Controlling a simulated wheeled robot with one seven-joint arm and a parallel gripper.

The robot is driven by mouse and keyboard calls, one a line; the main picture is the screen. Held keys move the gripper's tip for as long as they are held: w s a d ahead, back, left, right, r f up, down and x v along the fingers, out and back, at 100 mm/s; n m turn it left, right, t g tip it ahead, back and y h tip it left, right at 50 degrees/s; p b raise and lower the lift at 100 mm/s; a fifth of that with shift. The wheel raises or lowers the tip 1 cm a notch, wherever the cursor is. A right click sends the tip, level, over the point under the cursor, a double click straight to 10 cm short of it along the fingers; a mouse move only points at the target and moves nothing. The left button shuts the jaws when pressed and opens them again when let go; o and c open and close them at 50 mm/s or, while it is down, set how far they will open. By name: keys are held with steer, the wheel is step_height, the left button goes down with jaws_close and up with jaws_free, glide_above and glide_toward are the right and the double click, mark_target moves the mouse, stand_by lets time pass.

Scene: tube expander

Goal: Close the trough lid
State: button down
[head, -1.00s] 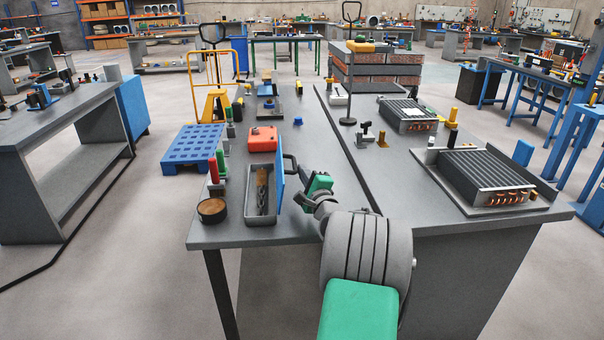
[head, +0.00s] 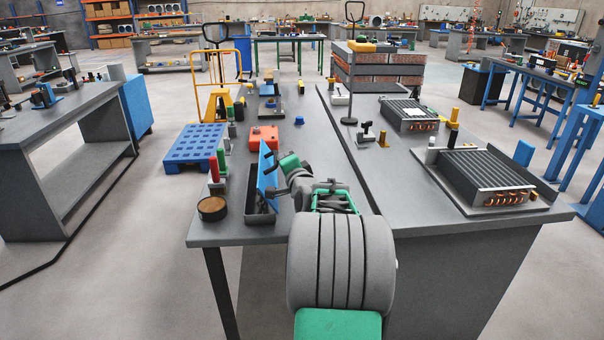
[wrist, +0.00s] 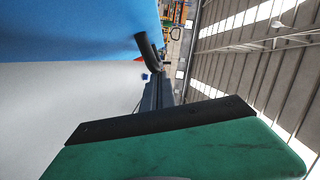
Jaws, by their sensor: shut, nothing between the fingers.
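The trough (head: 251,210) is a dark grey open box near the front left of the bench. Its blue lid (head: 266,180) is hinged along the right side and leans up and leftwards over the box, partly open. A dark handle sits on the lid; it shows in the wrist view (wrist: 149,52) against the blue lid (wrist: 70,30). My gripper (head: 276,191) is shut and empty, at the right, outer face of the lid. I cannot tell for certain whether it touches. The lid hides part of the trough's inside.
An orange-red box (head: 264,136) lies just behind the trough. Red and green upright cylinders and a round brown-topped pot (head: 212,208) stand to its left. Finned radiator units (head: 485,178) lie at right. The bench between is mostly clear.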

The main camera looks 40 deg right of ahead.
mark_target(262, 159)
steer(key=w+a+n+b, duration=0.1)
steer(key=w+a+n+g, duration=0.1)
steer(key=a+n, duration=0.1)
steer(key=shift+w+b, duration=0.1)
steer(key=shift+b, duration=0.25)
steer(key=shift+w+a+f+n+g+h+b, duration=0.2)
steer(key=shift+w+a+n+b, duration=0.2)
steer(key=shift+n, duration=0.2)
steer(key=shift+w+a+f+n+g+h+b, duration=0.1)
steer(key=shift+w+a+f+n+g+b, duration=0.1)
steer(key=shift+w+a+n+b, duration=0.25)
steer(key=n+b, duration=0.1)
steer(key=w+a+f+n+b, duration=0.1)
steer(key=a+n+g, duration=0.1)
steer(key=shift+w+f+h+b, duration=0.25)
steer(key=shift+h+b, duration=0.05)
steer(key=shift+b, duration=0.1)
steer(key=shift+w+a+f+n+b, duration=0.25)
steer(key=shift+a+f+b, duration=0.05)
steer(key=shift+b, duration=0.2)
steer(key=shift+r, duration=0.15)
